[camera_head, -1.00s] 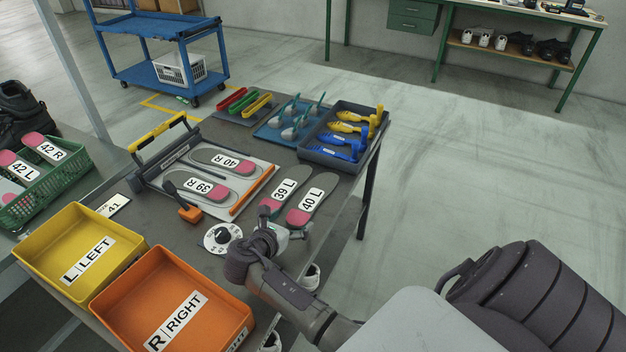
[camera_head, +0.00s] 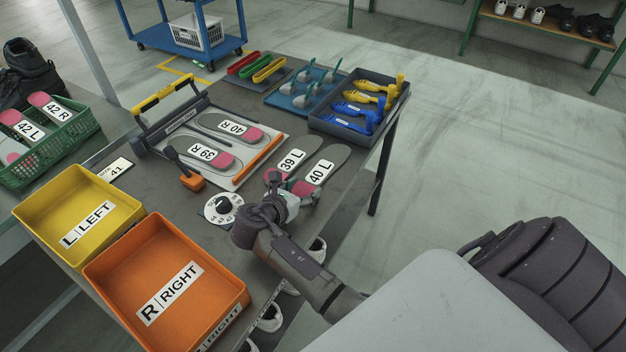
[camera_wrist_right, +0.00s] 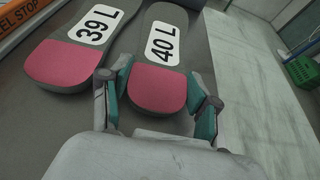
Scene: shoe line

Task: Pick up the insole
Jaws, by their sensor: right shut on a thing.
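The 40 L insole (camera_head: 320,171), grey with a pink heel, is on the grey table near its right edge. It also shows in the right wrist view (camera_wrist_right: 163,90). My right gripper (camera_head: 290,189) is at its heel. In the right wrist view the gripper (camera_wrist_right: 160,82) has one finger on each side of the pink heel, shut on it. I cannot tell any gap between insole and table. The 39 L insole (camera_head: 291,161) lies close beside it on the left, outside the fingers. My left gripper is not in view.
An insole fixture (camera_head: 240,178) with several insoles stands left of the pair. A dial (camera_head: 222,208) lies near my wrist. Yellow (camera_head: 55,192) and orange (camera_head: 130,305) bins are at the front left. A dark tray (camera_head: 330,122) of blue and yellow forms sits behind.

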